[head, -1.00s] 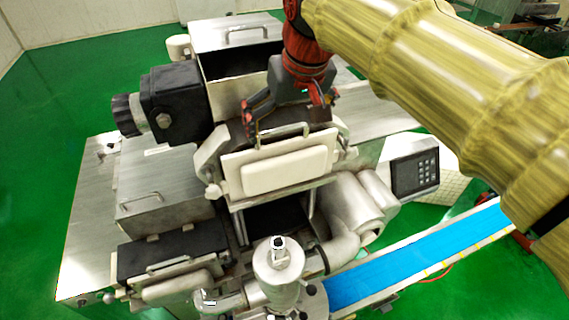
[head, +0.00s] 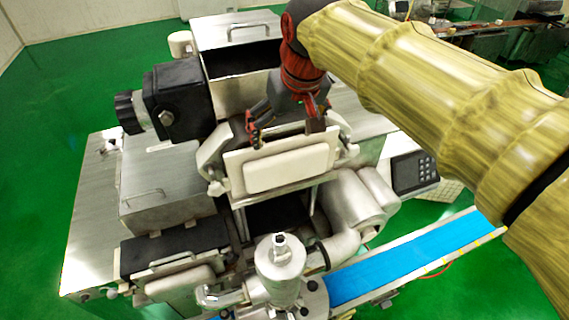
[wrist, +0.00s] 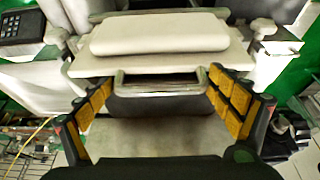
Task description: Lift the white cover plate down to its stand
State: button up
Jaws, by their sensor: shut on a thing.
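The white cover plate (head: 285,166), with a raised pad on its face, sits tilted on the front of the machine's upper housing, between two side brackets. It also shows in the wrist view (wrist: 160,34). Its metal bar handle (wrist: 161,83) runs along the upper edge. My gripper (head: 286,128) is at that edge. In the wrist view my gripper (wrist: 162,88) has its yellow-padded fingers at the two ends of the handle, shut on it lengthwise. My gripper hides most of the handle in the head view. I cannot make out the stand for certain.
A knob (head: 215,187) sits by the plate's left side. A black motor (head: 178,98) is to the left and an open hopper (head: 240,60) behind. A steel cylinder (head: 280,268) stands below in front. A blue conveyor (head: 410,258) and control panel (head: 414,171) are at the right.

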jog(key=c, duration=1)
jog(key=shift+r, duration=0.1)
jog(key=shift+c, duration=0.4)
jog(key=shift+r, duration=0.1)
